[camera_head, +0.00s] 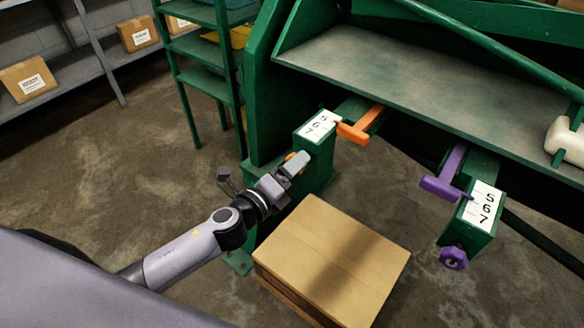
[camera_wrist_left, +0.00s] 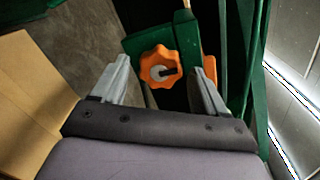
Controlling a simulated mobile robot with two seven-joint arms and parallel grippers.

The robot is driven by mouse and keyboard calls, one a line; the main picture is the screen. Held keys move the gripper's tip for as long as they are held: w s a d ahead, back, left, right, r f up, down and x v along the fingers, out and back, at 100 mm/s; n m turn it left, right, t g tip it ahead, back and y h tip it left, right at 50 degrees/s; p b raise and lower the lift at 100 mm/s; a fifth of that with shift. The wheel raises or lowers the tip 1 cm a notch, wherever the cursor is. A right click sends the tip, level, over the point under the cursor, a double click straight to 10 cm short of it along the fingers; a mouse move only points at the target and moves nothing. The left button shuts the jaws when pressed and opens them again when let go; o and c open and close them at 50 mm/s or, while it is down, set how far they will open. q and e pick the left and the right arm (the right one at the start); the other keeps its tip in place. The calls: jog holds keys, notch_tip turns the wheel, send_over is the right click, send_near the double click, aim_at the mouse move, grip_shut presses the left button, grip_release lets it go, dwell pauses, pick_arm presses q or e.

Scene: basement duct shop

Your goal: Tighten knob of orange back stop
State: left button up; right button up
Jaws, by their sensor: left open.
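The orange back stop (camera_head: 362,127) sits on the left green arm of the machine, beside a white scale label (camera_head: 319,125). Its lobed orange knob (camera_wrist_left: 160,68) shows in the left wrist view, on the end of the green arm. In the head view only a bit of the knob (camera_head: 291,156) shows behind my gripper. My left gripper (camera_head: 297,162) is open at the knob. In the left wrist view its two fingers (camera_wrist_left: 163,88) stand on either side of the knob, with gaps visible. I cannot tell whether the fingertips reach past it. My right gripper is not in view.
A purple back stop (camera_head: 441,187) with a purple knob (camera_head: 453,258) is on the right green arm. A cardboard box (camera_head: 333,258) stands on the floor just below my gripper. Green shelving (camera_head: 203,80) stands behind. The concrete floor at left is clear.

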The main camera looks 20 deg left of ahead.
pick_arm(q)
jog(key=v, duration=0.6)
jog(key=shift+s, duration=0.3)
jog(key=s+a+f+n+g+y+p, duration=0.1)
jog(key=s+f+n+g+p, duration=0.2)
jog(key=s+n, duration=0.5)
jog(key=s+a+f+n+g+y+p, duration=0.1)
jog(key=s+f+n+p, duration=0.3)
jog(key=n, duration=1.2)
jog(key=s+g+p, duration=0.1)
jog(key=s, duration=0.3)
jog(key=shift+s+a+n+g+y, duration=0.25)
jog(key=shift+s+n+g+y, duration=0.05)
jog(key=shift+n+g+y, duration=0.1)
jog(key=shift+f, duration=0.1)
